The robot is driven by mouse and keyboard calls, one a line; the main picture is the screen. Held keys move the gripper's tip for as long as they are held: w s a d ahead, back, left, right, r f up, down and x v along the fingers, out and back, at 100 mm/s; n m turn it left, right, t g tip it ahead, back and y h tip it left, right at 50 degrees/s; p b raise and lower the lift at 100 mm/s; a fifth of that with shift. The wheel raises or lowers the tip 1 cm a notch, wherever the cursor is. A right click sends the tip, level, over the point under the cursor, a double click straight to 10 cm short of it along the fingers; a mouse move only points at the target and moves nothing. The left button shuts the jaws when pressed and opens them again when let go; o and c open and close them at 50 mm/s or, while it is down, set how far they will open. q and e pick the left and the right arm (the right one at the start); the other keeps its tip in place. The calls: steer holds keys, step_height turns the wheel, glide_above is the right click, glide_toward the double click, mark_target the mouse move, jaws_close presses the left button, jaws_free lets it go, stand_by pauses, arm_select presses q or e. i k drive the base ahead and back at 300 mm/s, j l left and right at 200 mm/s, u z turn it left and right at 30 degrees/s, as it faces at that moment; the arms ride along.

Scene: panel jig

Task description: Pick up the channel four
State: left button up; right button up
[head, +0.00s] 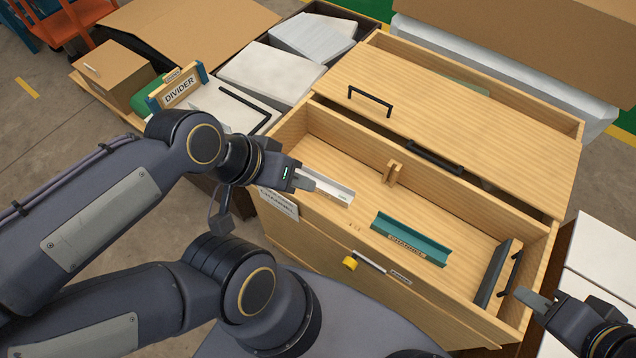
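A teal channel (410,239) with a label on its front lies in the wooden box (460,205), near the middle. A pale grey-white channel (336,190) lies at the box's left end. I cannot read a number on either, so I cannot tell which is channel four. My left gripper (312,182) is at the left wall, its fingertips by the near end of the pale channel, partly covering it. I cannot tell whether they touch. My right gripper (528,297) is at the right end, near a dark panel with a black handle (497,275); its finger gap is unclear.
A wooden lid with black handles (440,100) covers the box's far part. A yellow knob (349,263) is on the front wall. A "DIVIDER" sign (181,91) and white slabs (271,72) stand left.

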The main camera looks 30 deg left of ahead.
mark_target(343, 196)
steer(key=j+u, duration=0.1)
steer(key=j, duration=0.4)
steer(key=i+j, duration=0.1)
steer(key=j, duration=0.4)
steer(key=j+u, duration=0.15)
steer(key=j, duration=0.35)
steer(key=i+j+u, duration=0.1)
steer(key=j, duration=0.4)
steer(key=i+j, duration=0.15)
steer(key=j, duration=0.3)
steer(key=j+u, duration=0.05)
